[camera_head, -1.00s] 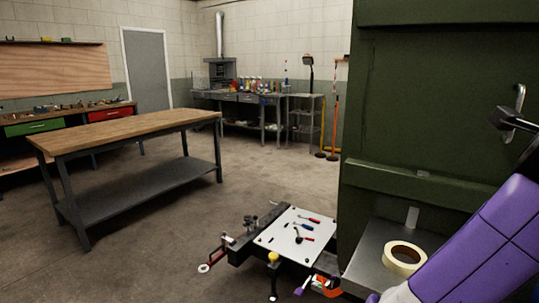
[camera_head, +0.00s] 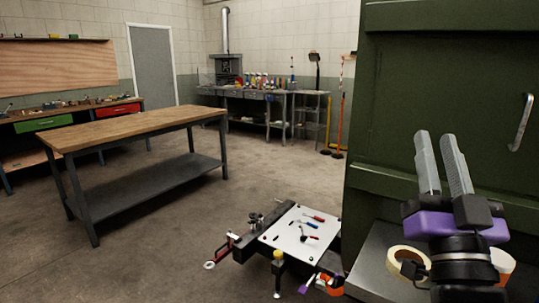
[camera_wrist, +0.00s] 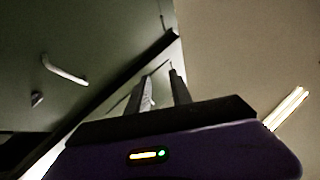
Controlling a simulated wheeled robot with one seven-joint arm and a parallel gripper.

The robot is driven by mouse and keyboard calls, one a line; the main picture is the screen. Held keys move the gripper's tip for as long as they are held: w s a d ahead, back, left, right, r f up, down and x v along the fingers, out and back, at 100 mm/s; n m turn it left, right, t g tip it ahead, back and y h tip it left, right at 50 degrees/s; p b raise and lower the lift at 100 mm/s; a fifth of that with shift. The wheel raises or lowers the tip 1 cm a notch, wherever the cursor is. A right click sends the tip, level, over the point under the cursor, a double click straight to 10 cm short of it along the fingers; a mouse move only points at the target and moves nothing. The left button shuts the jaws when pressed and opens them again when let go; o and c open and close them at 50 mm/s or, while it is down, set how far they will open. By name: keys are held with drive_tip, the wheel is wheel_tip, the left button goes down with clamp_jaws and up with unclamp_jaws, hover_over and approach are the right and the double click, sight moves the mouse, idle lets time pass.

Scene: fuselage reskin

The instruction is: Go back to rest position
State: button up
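My gripper (camera_head: 436,138) is raised at the right of the head view, in front of the green panelled structure (camera_head: 408,90). Its two grey fingers point up and stand apart, with nothing between them. In the wrist view my gripper (camera_wrist: 160,68) also shows two parted fingers with an empty gap. A purple band and black wrist lie below the fingers and partly hide the grey surface behind.
A pale tape roll (camera_head: 396,258) lies on the grey ledge (camera_head: 368,270), beside my wrist. Another pale round piece (camera_head: 505,262) shows at right. A low tool cart (camera_head: 283,236) stands left of the ledge. A wooden workbench (camera_head: 140,128) stands farther left, with clear floor between.

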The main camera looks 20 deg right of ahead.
drive_tip(key=s+a+f+n+g+y+p, duration=0.1)
drive_tip(key=s+a+f+n+y, duration=0.35)
drive_tip(key=f, duration=0.45)
drive_tip(key=s+a+f+n+g+y+p, duration=0.1)
drive_tip(key=s+a+f+n+y, duration=0.3)
drive_tip(key=f, duration=0.6)
drive_tip(key=s+a+f+m+g+y+p, duration=0.1)
drive_tip(key=s+a+f+g, duration=0.1)
drive_tip(key=s+f, duration=0.5)
drive_tip(key=s+a+f+m+g+y+p, duration=0.1)
drive_tip(key=s+f+g, duration=0.4)
drive_tip(key=s, duration=0.9)
wheel_tip(320, 180, down, 2)
drive_tip(key=shift+a+p, duration=0.75)
drive_tip(key=shift+a, duration=0.35)
